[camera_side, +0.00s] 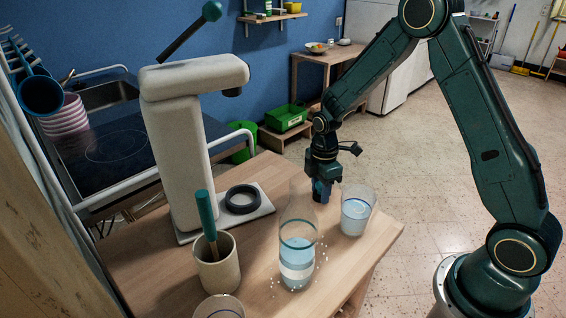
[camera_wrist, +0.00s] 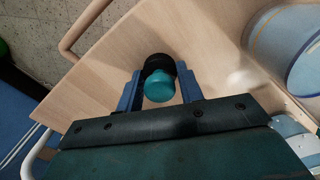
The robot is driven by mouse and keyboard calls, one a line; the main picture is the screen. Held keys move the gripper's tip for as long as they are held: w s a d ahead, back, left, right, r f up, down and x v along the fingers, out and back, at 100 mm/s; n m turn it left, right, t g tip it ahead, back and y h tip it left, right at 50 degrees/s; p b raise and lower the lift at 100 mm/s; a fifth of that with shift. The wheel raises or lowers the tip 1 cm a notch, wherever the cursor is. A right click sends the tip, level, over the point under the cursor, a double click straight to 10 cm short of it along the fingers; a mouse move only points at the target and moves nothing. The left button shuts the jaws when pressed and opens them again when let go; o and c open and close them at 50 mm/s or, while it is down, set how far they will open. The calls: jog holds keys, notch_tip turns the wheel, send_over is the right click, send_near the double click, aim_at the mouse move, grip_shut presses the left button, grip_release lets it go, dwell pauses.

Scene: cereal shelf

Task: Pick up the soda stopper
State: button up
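The soda stopper (camera_wrist: 159,86), with a teal top and a black part, is between the two fingers of my gripper (camera_wrist: 160,88) in the wrist view. The fingertips lie very close on either side of the black part; I cannot tell if they touch it. In the side view my gripper (camera_side: 322,189) points down low over the far edge of the table, behind the clear bottle. The stopper cannot be made out there.
The clear bottle (camera_side: 297,258) stands upright in front of my gripper. A glass of pale blue liquid (camera_side: 356,213) stands close on its right. A beige cup (camera_side: 217,268) with a teal-handled tool and a pale soda machine (camera_side: 180,160) stand to the left.

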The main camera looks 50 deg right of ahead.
jog(key=shift+c, duration=0.2)
notch_tip(320, 180, up, 20)
dwell(0.9)
dwell(0.5)
notch_tip(320, 180, up, 13)
jog(key=n, duration=1.8)
send_over(301, 180)
jog(key=shift+r, duration=0.1)
jog(key=shift+f, duration=0.25)
jog(key=shift+f, duration=2.95)
